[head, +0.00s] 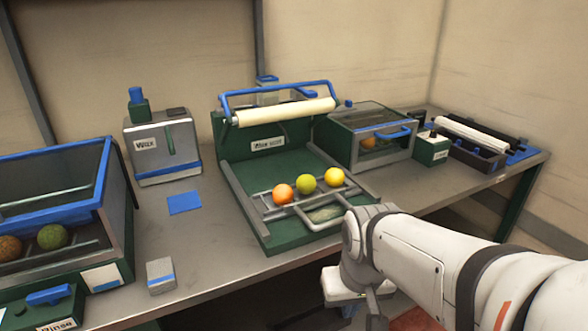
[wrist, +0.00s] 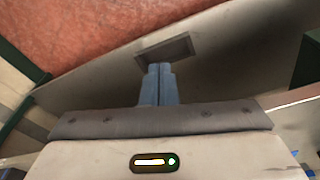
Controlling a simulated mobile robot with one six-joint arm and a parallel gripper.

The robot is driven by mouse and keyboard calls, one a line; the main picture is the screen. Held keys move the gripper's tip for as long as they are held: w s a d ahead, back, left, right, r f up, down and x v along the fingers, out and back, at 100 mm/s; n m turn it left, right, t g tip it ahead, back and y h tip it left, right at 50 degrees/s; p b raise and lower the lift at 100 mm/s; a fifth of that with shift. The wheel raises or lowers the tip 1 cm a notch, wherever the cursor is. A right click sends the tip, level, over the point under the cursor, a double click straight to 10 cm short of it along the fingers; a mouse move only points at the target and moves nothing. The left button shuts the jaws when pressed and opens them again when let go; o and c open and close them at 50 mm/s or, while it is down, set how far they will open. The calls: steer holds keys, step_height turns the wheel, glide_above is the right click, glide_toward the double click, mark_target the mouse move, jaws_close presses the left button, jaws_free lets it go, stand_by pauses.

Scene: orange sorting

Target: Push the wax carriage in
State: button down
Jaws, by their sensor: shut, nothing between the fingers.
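The wax carriage (head: 268,207) is a metal rack on the green base of the wax station (head: 235,150). An orange fruit (head: 283,194), a green one (head: 306,184) and a yellow one (head: 334,177) sit on it in a row. Its pale handle (head: 317,224) sticks out at the front, toward my arm. My gripper (wrist: 158,70) is shut and empty in the wrist view, its two blue-grey fingers together. In the head view my wrist is just right of the handle, by the table's front edge, and the fingertips cannot be made out. The carriage is not identifiable in the wrist view.
A pale roller (head: 285,112) with a blue frame is raised over the station. A glass-topped box (head: 368,128) stands to its right, a wax dispenser (head: 160,145) to its left. A blue-framed bin (head: 118,215) with fruits is at far left.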

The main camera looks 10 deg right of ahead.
steer(key=m+t+y+p, duration=0.3)
steer(key=m+t+p, duration=0.4)
steer(key=m+p, duration=1.05)
glide_toward(318, 205)
steer(key=w+f+n, duration=0.1)
steer(key=w+f, duration=0.1)
steer(key=w+a+f+n+p, duration=0.1)
steer(key=w+f+n, duration=0.1)
steer(key=shift+a+f, duration=0.15)
steer(key=shift+a, duration=0.05)
